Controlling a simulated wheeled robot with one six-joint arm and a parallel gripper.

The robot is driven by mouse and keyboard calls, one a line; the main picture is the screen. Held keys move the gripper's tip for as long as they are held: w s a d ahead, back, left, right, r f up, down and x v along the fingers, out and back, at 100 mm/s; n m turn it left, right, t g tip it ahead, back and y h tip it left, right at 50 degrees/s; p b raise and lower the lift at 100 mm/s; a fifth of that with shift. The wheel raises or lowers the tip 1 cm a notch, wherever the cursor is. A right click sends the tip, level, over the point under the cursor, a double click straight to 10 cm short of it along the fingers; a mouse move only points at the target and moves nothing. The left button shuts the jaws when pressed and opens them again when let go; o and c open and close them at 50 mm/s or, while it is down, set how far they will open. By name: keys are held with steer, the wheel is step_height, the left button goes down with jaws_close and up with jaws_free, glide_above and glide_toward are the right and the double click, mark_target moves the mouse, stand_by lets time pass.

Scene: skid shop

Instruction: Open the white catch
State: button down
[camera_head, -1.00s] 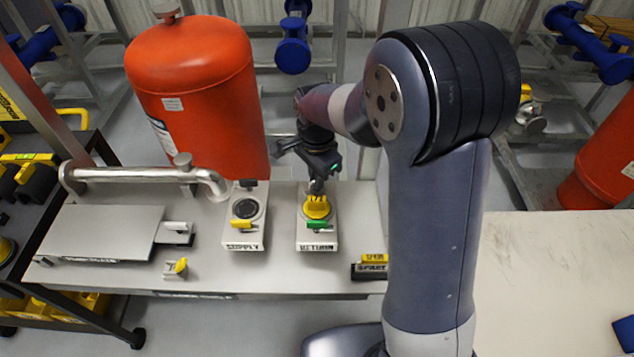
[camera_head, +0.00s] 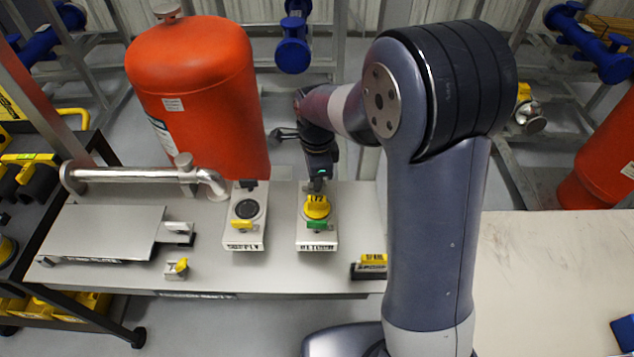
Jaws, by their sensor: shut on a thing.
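The white catch (camera_head: 178,227) sits at the right edge of a flat grey panel box (camera_head: 105,232) on the bench, at the left. It lies flat beside a dark block. My gripper (camera_head: 317,190) is well to the right of it, pointing down at the yellow knob (camera_head: 317,207) on the right-hand of two grey label boxes. The jaws are shut on the yellow knob's top, though the fingertips are small and partly hidden by my wrist. A green tab (camera_head: 320,225) lies just in front of the knob.
A second grey box (camera_head: 240,238) with a black dial and yellow tab stands between catch and gripper. A metal pipe (camera_head: 135,174) runs behind the panel box. A small yellow-handled block (camera_head: 177,268) sits in front. A red tank (camera_head: 195,95) stands behind.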

steer(key=shift+m, duration=0.6)
steer(key=c, duration=2)
jaws_free()
steer(key=shift+m, duration=0.4)
steer(key=o, duration=0.5)
steer(key=shift+c, duration=0.2)
steer(key=shift+r+p, duration=2.8)
steer(key=shift+r, duration=0.8)
